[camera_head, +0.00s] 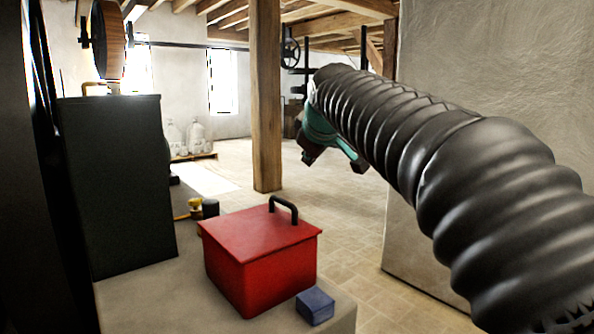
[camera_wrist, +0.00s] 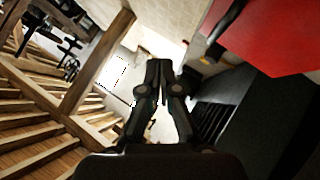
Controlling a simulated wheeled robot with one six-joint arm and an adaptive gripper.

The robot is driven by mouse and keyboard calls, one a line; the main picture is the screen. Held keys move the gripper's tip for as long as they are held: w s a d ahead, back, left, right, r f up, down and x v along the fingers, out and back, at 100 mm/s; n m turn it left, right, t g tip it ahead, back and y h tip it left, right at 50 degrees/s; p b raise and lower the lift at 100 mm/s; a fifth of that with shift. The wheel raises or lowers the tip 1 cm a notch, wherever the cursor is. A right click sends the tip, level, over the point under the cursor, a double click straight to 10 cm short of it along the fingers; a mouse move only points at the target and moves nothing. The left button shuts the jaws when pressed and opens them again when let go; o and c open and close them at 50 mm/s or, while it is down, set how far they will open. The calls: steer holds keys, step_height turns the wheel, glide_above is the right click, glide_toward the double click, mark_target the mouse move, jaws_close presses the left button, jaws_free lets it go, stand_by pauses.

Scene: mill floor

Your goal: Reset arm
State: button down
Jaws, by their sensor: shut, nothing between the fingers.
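My arm, in a dark ribbed sleeve, reaches in from the right of the head view and ends in a teal wrist part. My gripper (camera_wrist: 159,68) shows in the wrist view with its two black fingertips together and nothing between them. In the head view the fingers are mostly hidden behind the arm's end. The arm's end hangs in the air, up and to the right of a red box (camera_head: 262,262), apart from it. The red box also shows at the upper right of the wrist view (camera_wrist: 270,38).
The red box has a black handle and stands on a pale block top beside a small blue box (camera_head: 315,306). A tall dark cabinet (camera_head: 118,185) stands left. A wooden post (camera_head: 267,100) rises behind. A pale wall (camera_head: 480,70) stands right, near my arm. Open tiled floor lies between.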

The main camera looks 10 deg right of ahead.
steer(key=s+d+f+m+g, duration=0.2)
steer(key=s+f+m, duration=0.2)
steer(key=s+f, duration=1.1)
steer(key=s+d+f+m+g, duration=0.2)
steer(key=s+f+m, duration=0.3)
steer(key=s+f, duration=0.9)
steer(key=s+g, duration=0.1)
steer(key=s, duration=0.2)
steer(key=shift+s+d+f, duration=0.35)
steer(key=shift+s, duration=0.05)
